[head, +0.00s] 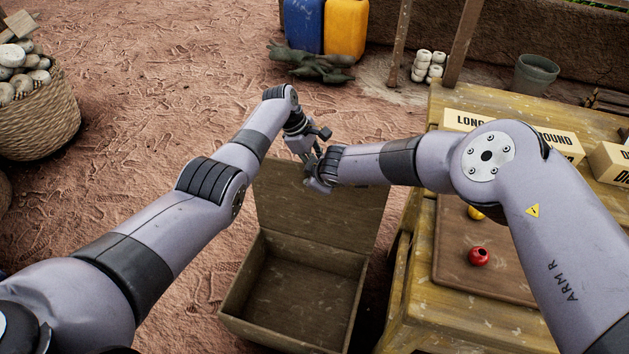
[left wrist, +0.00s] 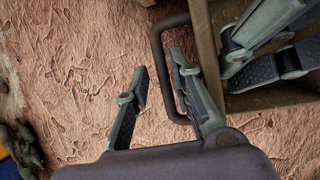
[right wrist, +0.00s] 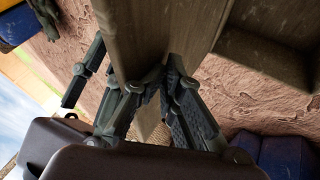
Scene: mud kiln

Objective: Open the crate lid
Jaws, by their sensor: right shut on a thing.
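The wooden crate (head: 236,291) stands on the ground, its inside showing empty in the head view. Its lid (head: 330,215) is raised at the far side, well open. My right gripper (head: 321,176) is at the lid's upper edge; in the right wrist view it (right wrist: 158,82) is shut on the lid panel (right wrist: 150,30). My left gripper (head: 308,143) is just beyond it. In the left wrist view its fingers (left wrist: 160,65) are apart, on either side of a dark loop handle (left wrist: 157,38) on the lid; contact is unclear.
A wooden table (head: 410,325) stands close at the crate's right, with a board (head: 455,265), a red round object (head: 479,256) and labelled boxes (head: 465,120). A woven basket (head: 45,125) is at left. Blue (head: 304,25) and yellow (head: 345,28) containers stand behind. Ground left of the crate is clear.

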